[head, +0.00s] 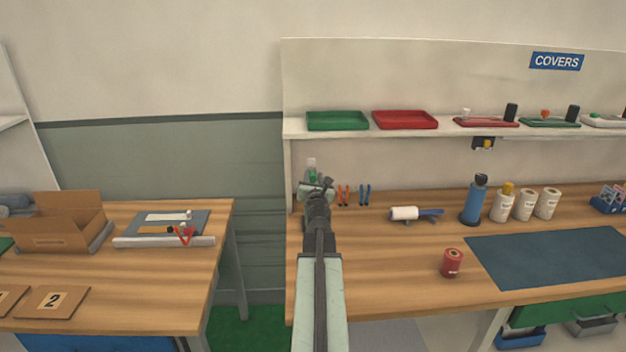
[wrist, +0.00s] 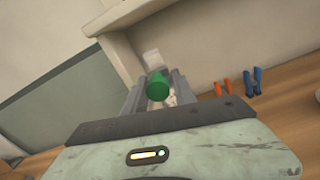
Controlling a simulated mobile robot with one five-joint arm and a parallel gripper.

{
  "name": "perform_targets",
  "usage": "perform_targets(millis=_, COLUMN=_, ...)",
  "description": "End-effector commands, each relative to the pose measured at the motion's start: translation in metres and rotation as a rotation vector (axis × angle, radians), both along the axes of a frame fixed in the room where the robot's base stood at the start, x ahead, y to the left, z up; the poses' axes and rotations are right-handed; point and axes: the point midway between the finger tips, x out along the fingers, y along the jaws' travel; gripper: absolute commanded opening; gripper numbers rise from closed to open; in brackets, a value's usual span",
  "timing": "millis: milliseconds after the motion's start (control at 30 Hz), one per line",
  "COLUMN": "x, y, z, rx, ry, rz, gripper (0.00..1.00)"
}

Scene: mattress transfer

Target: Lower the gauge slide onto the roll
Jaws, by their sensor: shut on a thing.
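My gripper (head: 318,184) is at the left end of the right bench, below the shelf. In the wrist view my gripper (wrist: 156,92) is shut on a green cylindrical piece, which I take as the gauge slide (wrist: 157,85). The slide also shows in the head view as a small green patch (head: 312,174). A pale block (wrist: 151,57) stands just beyond it. A pale form (head: 304,190) beside my gripper may be the roll, but my gripper and arm hide most of it. I cannot tell whether slide and roll touch.
Orange pliers (head: 345,195) and blue pliers (head: 365,195) stand just right of my gripper. The shelf (head: 350,134) with green and red trays is above. A white roller (head: 405,213), a red spool (head: 452,262) and a blue bottle (head: 474,200) are further right.

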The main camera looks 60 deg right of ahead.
Motion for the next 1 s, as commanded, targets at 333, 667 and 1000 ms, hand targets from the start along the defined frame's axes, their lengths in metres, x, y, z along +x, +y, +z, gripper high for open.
perform_targets(millis=333, x=0.003, y=0.004, z=-0.008, rx=0.001, ry=-0.002, rz=0.012, gripper=0.00)
perform_targets(millis=667, x=0.003, y=0.004, z=-0.072, rx=0.001, ry=-0.002, rz=0.011, gripper=0.00)
perform_targets(millis=1000, x=0.002, y=0.004, z=-0.083, rx=0.001, ry=-0.002, rz=0.011, gripper=0.00)
